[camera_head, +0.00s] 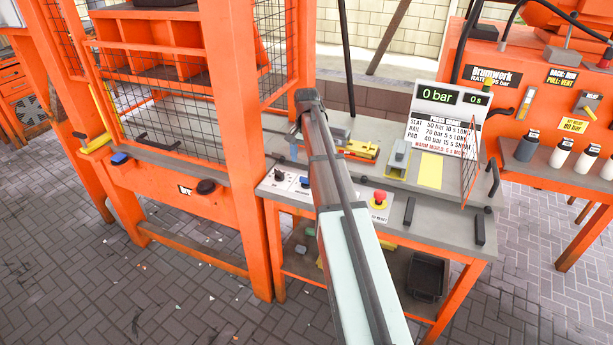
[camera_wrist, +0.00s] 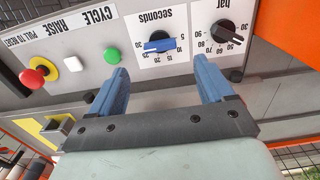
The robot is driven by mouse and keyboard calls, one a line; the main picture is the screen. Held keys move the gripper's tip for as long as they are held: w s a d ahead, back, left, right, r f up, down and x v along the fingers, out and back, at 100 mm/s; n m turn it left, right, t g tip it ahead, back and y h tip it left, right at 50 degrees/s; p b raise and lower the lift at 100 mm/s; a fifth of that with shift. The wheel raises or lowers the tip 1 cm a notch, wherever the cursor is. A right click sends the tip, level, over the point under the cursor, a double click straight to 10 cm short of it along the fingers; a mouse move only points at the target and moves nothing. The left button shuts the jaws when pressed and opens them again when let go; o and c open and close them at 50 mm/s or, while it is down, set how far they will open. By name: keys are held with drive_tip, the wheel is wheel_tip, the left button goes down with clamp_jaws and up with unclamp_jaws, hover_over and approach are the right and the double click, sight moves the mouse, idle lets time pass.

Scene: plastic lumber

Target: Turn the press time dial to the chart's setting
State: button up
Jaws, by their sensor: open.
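The press time dial (camera_wrist: 160,45), a blue bar-shaped knob marked "seconds", sits on a white plate and appears upside down in the wrist view. Its bar lies nearly level; I cannot tell which end points. In the head view the blue knob (camera_head: 305,182) is on the table's front panel, left of my arm. The chart (camera_head: 440,135) is on a white board under a display reading 0 bar and 0 s; its lines list bar and seconds. My gripper (camera_wrist: 160,67) is open and empty, with blue fingers either side of the dial in view, apparently clear of it.
A black "bar" dial (camera_wrist: 223,32) is close to the right finger in the wrist view. A green button (camera_wrist: 112,56), a white button (camera_wrist: 73,64) and a red stop button (camera_wrist: 38,72) are to the left. An orange press frame post (camera_head: 232,150) stands left of my arm.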

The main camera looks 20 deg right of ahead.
sight(307, 178)
wheel_tip(307, 178, down, 8)
drive_tip(key=shift+r, duration=0.1)
idle(0.4)
drive_tip(key=shift+c, duration=0.4)
drive_tip(key=c, duration=1)
drive_tip(key=shift+o, duration=0.2)
